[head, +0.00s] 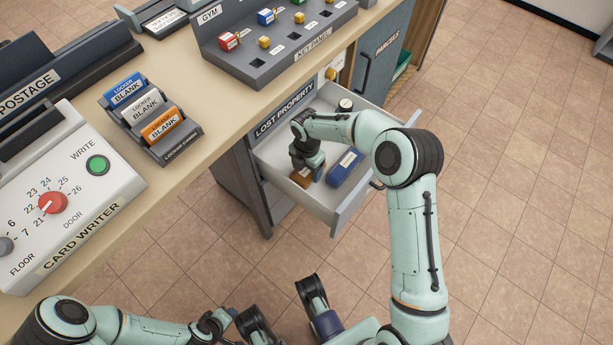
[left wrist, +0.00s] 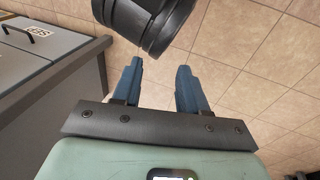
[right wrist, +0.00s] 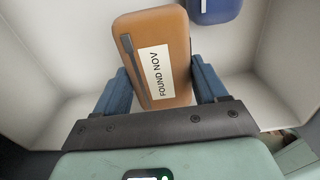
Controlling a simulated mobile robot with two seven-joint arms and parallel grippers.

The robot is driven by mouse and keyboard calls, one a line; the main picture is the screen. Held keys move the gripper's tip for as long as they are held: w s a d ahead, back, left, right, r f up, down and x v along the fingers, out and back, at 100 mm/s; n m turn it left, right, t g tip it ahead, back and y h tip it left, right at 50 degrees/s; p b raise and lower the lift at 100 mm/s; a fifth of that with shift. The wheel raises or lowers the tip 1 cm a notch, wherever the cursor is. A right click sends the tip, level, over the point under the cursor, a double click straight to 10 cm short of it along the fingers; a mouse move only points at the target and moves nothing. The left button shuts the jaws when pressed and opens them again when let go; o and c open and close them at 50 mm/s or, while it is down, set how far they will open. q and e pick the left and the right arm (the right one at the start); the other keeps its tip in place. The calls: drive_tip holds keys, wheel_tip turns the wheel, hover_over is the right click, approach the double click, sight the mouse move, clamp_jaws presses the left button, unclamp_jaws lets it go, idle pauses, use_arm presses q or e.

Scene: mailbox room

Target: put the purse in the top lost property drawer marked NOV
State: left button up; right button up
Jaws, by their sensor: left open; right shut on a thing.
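The brown purse (right wrist: 155,60) carries a white label reading FOUND NOV and has a dark zip or strap. My right gripper (head: 306,170) is shut on it, one finger on each side, inside the open lost property drawer (head: 345,214). The purse also shows in the head view (head: 300,179), low in the drawer and partly hidden by the gripper. I cannot tell whether it touches the drawer floor. No month mark on the drawer front is visible. My left gripper (left wrist: 158,68) is open and empty, away from the drawer.
A blue case (head: 345,167) lies in the drawer beside my right gripper. A small round white-topped item (head: 345,105) is at its far end. The key panel (head: 275,50), locker cards (head: 150,115) and card writer (head: 70,200) stand on the counter. A parcels cabinet (head: 380,60) is beyond.

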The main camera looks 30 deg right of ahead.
sight(307, 176)
use_arm(q)
drive_tip(key=shift+w+a+f+b, duration=0.25)
drive_tip(key=shift+w+f, duration=0.05)
drive_tip(key=shift+w, duration=0.15)
drive_tip(key=shift+w+a+f+b, duration=0.2)
drive_tip(key=shift+w+f+b, duration=0.05)
drive_tip(key=shift+w, duration=0.15)
use_arm(e)
drive_tip(key=shift+f, duration=2.3)
drive_tip(key=shift+f, duration=0.1)
drive_tip(key=o, duration=1.1)
drive_tip(key=shift+f, duration=0.1)
use_arm(q)
drive_tip(key=shift+w+f+t, duration=0.1)
drive_tip(key=shift+t, duration=0.2)
drive_tip(key=shift+g, duration=0.7)
drive_tip(key=s+r+p, duration=0.1)
drive_tip(key=s+d+r, duration=0.1)
drive_tip(key=s, duration=0.1)
drive_tip(key=s+d+r+p, duration=0.1)
drive_tip(key=shift+s+p, duration=0.2)
drive_tip(key=shift+p, duration=0.1)
use_arm(e)
wheel_tip(307, 176, up, 12)
drive_tip(key=shift+r, duration=0.25)
